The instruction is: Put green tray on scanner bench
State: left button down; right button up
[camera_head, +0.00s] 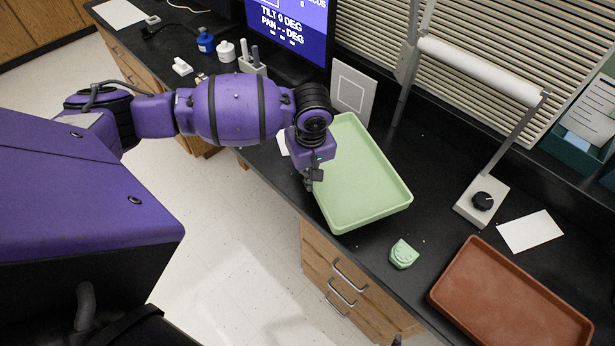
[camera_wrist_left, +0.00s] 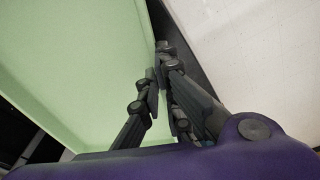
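The green tray (camera_head: 362,180) is shallow and rectangular, at the front edge of a black bench (camera_head: 380,265) in the head view. Its near left side reaches the bench edge; I cannot tell whether it rests on the bench or is slightly raised. My left gripper (camera_head: 311,182) is at the tray's left rim. In the left wrist view, the fingers (camera_wrist_left: 163,78) are close together, one on each side of the rim of the tray (camera_wrist_left: 75,65), and look shut on it. The tray is empty where visible. My right gripper is not in view.
A green dental model (camera_head: 403,254) and a brown tray (camera_head: 510,300) are to the right. A lamp base (camera_head: 482,200) stands behind. A monitor (camera_head: 290,30), a white panel (camera_head: 353,90) and small bottles (camera_head: 205,41) are at the back left. Open floor lies in front.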

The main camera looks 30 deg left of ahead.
pick_arm(q)
jog(key=f, duration=0.1)
jog(key=w+a+f, duration=0.1)
jog(key=w+f, duration=0.1)
jog(key=shift+a+f, duration=0.1)
jog(key=shift+a, duration=0.25)
jog(key=shift+w+a+f+b, duration=0.1)
jog(key=shift+f+b, duration=0.15)
jog(key=shift+f, duration=0.65)
jog(key=shift+w+a+f+b, duration=0.1)
jog(key=shift+f+b, duration=0.1)
jog(key=shift+f, duration=0.7)
jog(key=shift+f, duration=0.2)
jog(key=c, duration=2)
grip_release()
jog(key=shift+r, duration=0.1)
